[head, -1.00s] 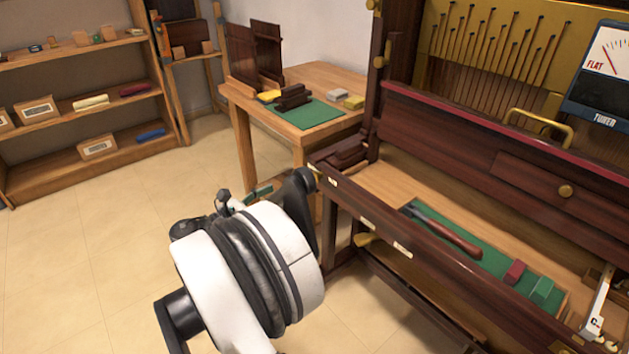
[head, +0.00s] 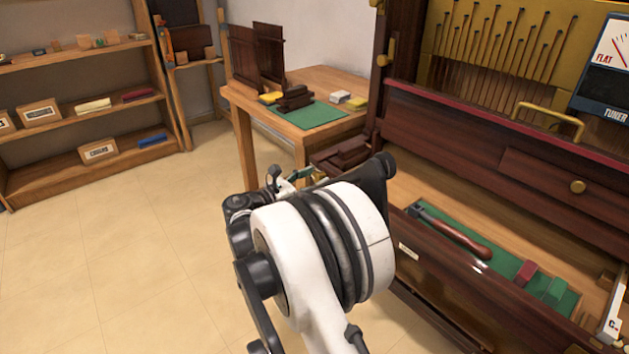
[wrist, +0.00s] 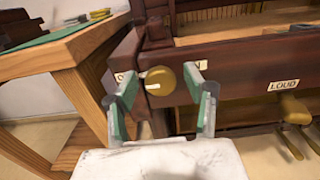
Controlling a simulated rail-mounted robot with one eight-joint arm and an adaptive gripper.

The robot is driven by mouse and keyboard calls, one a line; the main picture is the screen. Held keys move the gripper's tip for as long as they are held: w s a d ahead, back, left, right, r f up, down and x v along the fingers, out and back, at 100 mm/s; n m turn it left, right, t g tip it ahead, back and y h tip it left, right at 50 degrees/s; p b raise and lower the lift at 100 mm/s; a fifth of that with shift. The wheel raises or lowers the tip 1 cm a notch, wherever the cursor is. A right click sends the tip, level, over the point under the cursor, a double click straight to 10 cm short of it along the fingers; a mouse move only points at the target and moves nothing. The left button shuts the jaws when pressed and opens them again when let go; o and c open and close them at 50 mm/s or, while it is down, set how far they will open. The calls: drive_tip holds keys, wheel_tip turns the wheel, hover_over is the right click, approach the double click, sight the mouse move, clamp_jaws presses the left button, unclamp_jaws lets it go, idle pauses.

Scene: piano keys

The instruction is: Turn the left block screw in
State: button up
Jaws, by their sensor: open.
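The left block screw is a round brass knob (wrist: 160,81) on the dark front rail of the piano (wrist: 232,108), at its left end in the wrist view. A pale slot or mark crosses the knob's face. My gripper (wrist: 158,84) is open, with one green-padded finger to the left of the knob and one to the right. The knob appears between the fingers, and I cannot tell whether they touch it. In the head view, my arm hides the knob and most of my gripper. The dark left key block (head: 343,153) shows just beyond my arm.
A wooden table (head: 243,98) with a green mat (head: 312,115) stands left of the piano. A brass pedal (wrist: 294,109) is at the right, below a LOUD label (wrist: 283,85). A wooden-handled tool (head: 455,235) lies inside the piano. Open floor (head: 110,250) is at the left.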

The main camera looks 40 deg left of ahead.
drive_tip(key=shift+w, duration=0.1)
drive_tip(key=c, duration=1.1)
drive_tip(key=shift+c, duration=0.2)
